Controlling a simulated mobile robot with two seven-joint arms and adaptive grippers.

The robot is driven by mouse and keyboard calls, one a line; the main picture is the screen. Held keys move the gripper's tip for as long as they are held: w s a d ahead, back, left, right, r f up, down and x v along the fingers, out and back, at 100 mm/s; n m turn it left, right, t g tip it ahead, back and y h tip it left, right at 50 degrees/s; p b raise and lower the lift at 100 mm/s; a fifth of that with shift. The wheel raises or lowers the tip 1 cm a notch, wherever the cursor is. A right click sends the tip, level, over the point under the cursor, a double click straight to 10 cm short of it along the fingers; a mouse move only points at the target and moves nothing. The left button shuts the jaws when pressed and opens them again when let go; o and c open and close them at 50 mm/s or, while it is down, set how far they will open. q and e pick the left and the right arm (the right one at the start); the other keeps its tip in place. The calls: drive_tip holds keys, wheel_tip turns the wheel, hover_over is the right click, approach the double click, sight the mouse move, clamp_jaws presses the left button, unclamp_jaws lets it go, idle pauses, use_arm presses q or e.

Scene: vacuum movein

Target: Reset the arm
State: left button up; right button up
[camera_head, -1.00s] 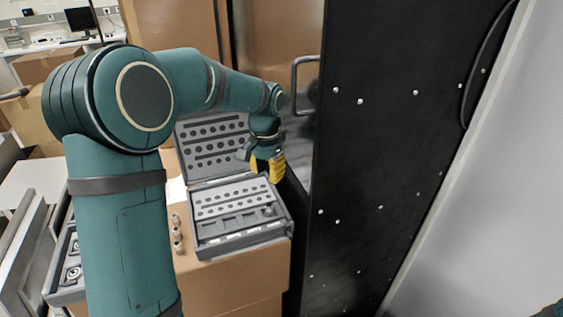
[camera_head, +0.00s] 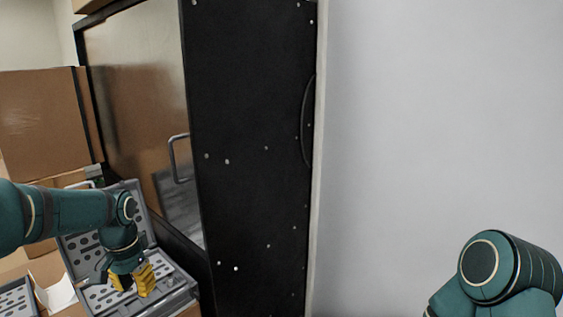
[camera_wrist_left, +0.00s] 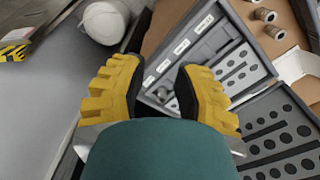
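My left arm comes in from the left in the head view, and its gripper (camera_head: 134,281) with yellow fingertips hangs over an open grey case (camera_head: 168,291) with rows of holes. In the left wrist view the two yellow fingers (camera_wrist_left: 157,88) stand apart with nothing between them. The case's labelled edge and holes (camera_wrist_left: 215,55) show behind and to the right of the fingers. My right arm (camera_head: 500,275) shows only as a teal joint at the lower right of the head view; its gripper is outside the frame.
A tall black panel (camera_head: 250,160) with a curved handle stands in the middle, beside a brown door (camera_head: 135,95) with a metal handle. A pale wall (camera_head: 440,120) fills the right. Cardboard boxes (camera_head: 40,125) stand at the left. Small metal cylinders (camera_wrist_left: 265,15) lie beside the case.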

use_arm(q)
drive_tip(key=d+f+h+b, duration=0.1)
drive_tip(key=d+f, duration=0.4)
drive_tip(key=f, duration=0.5)
drive_tip(key=d+f+h+b, duration=0.15)
drive_tip(key=d+f, duration=0.35)
drive_tip(key=f, duration=0.5)
drive_tip(key=s+d+f+n+t+b, duration=0.1)
drive_tip(key=s+d+f+n+b, duration=0.1)
drive_tip(key=s+d+f, duration=0.4)
drive_tip(key=s+d+f+n+t+h+b, duration=0.1)
drive_tip(key=s+d+f+n+b, duration=0.1)
drive_tip(key=s+d+f, duration=0.4)
drive_tip(key=s+f, duration=0.4)
drive_tip(key=f, duration=0.1)
drive_tip(key=shift+f+b, duration=0.4)
use_arm(e)
wheel_tip(320, 180, down, 8)
drive_tip(key=shift+a+f, duration=0.15)
drive_tip(key=shift+a, duration=0.05)
use_arm(q)
drive_tip(key=shift+s+a+h, duration=0.1)
drive_tip(key=shift+h, duration=0.15)
use_arm(e)
drive_tip(key=shift+s, duration=0.1)
